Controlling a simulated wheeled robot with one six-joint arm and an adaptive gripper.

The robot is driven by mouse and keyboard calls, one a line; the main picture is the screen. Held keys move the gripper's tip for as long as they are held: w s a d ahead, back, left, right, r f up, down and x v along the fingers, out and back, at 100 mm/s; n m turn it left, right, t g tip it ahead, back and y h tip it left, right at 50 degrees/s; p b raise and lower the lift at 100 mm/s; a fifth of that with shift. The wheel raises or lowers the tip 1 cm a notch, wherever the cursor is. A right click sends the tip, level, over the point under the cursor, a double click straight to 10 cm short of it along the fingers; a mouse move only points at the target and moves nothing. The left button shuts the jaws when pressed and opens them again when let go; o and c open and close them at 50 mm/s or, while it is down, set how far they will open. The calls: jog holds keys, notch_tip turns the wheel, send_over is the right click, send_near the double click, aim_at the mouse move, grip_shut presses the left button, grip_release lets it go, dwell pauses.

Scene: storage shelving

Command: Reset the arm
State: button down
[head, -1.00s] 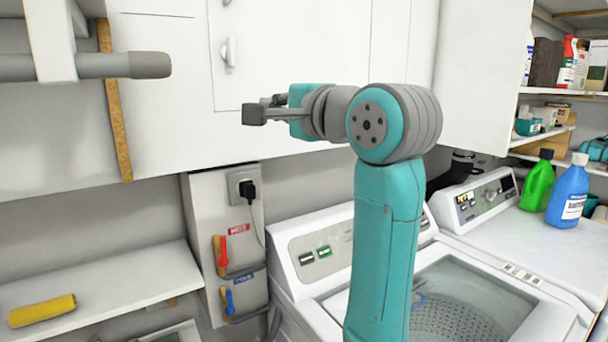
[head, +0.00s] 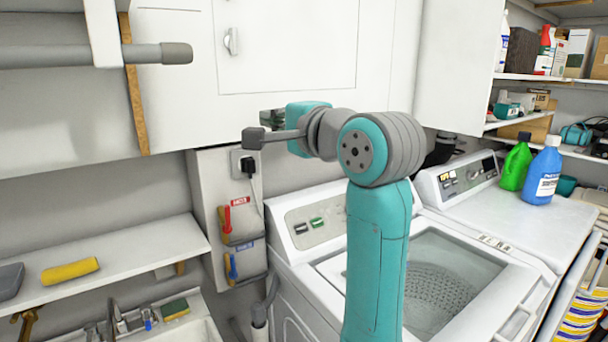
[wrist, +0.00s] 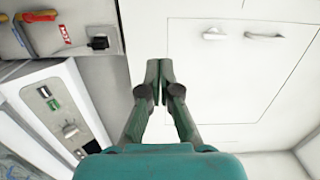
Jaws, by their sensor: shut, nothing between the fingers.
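My gripper (head: 254,138) is at the end of my teal and grey arm, pointing left in the head view, in front of the white cabinet. In the wrist view my gripper (wrist: 158,72) shows with its two dark fingers brought together at the tips and nothing between them. My arm is bent at the elbow and stands up in front of the washing machine (head: 300,247). The gripper appears apart from the cabinet face.
A white cabinet door (head: 290,45) with a handle lies behind the gripper. A yellow roll (head: 70,271) lies on the left shelf (head: 130,262). Green (head: 515,162) and blue (head: 542,172) bottles stand on the right machine. A rail (head: 90,55) juts in at upper left.

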jog(key=d+f+t+h, duration=0.1)
jog(key=d+f+h, duration=0.15)
jog(key=f, duration=1.05)
jog(key=d+f+h, duration=0.1)
jog(key=d+f, duration=0.3)
jog(key=f, duration=0.9)
jog(key=s+d+f+n+h, duration=0.1)
jog(key=s+d+f, duration=0.35)
jog(key=f, duration=0.55)
jog(key=s+d+f+n+h, duration=0.1)
jog(key=s+d+f+h, duration=0.3)
jog(key=f, duration=0.6)
jog(key=s+d+f+n, duration=0.1)
jog(key=s+d+f, duration=0.1)
jog(key=s+f, duration=0.35)
jog(key=s+d+f+n, duration=0.1)
jog(key=s+d+f, duration=0.1)
jog(key=s, duration=0.7)
jog(key=s+d+f+n, duration=0.1)
jog(key=s+d+f, duration=0.15)
jog(key=s, duration=0.45)
jog(key=s+d+r+n+h, duration=0.2)
jog(key=s+n, duration=0.3)
jog(key=s, duration=1.7)
jog(key=shift+g, duration=0.3)
jog(key=shift+d, duration=0.1)
